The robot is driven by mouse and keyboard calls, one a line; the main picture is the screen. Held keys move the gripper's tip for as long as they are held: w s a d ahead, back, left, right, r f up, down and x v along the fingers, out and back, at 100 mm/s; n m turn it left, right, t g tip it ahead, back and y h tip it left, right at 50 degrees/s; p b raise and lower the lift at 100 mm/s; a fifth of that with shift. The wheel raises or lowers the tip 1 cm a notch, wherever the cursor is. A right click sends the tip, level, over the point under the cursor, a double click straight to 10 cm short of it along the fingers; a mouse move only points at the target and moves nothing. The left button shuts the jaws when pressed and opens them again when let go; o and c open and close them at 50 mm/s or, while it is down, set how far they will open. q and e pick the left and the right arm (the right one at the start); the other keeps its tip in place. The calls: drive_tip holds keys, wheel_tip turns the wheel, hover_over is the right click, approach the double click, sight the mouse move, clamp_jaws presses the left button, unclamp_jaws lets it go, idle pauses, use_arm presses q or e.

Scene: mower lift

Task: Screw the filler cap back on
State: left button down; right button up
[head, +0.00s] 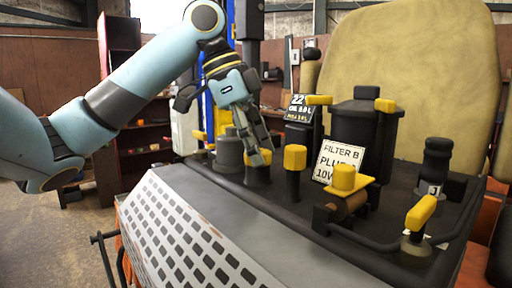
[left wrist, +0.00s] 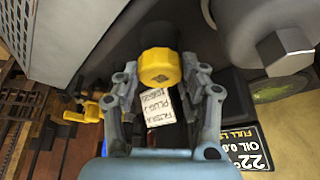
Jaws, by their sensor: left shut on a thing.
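A yellow cap (head: 256,161) sits at the top of a short dark neck on the machine's deck, partly hidden by my fingers in the head view. In the left wrist view the yellow cap (left wrist: 160,66) is between the two fingertips. My left gripper (head: 264,151) reaches down from above and is shut on the yellow cap. It also shows in the left wrist view (left wrist: 161,75). Whether the cap's thread sits in the neck is hidden. My right gripper is not in view.
A yellow-topped post (head: 294,160) stands just right of the cap. A dark lidded canister (head: 366,125) and the seat (head: 415,65) stand behind. The perforated grey panel (head: 190,235) slopes in front.

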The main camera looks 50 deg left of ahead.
use_arm(q)
drive_tip(key=m, duration=0.1)
drive_tip(key=m+g, duration=0.1)
drive_tip(key=m, duration=0.1)
drive_tip(key=shift+f+m+h, duration=0.2)
drive_tip(key=shift+m+h, duration=0.1)
drive_tip(key=shift+h, duration=0.1)
drive_tip(key=c, duration=1.2)
unclamp_jaws()
drive_tip(key=o, duration=0.5)
drive_tip(key=shift+w, duration=0.25)
drive_tip(key=shift+o, duration=0.2)
drive_tip(key=shift+s, duration=0.1)
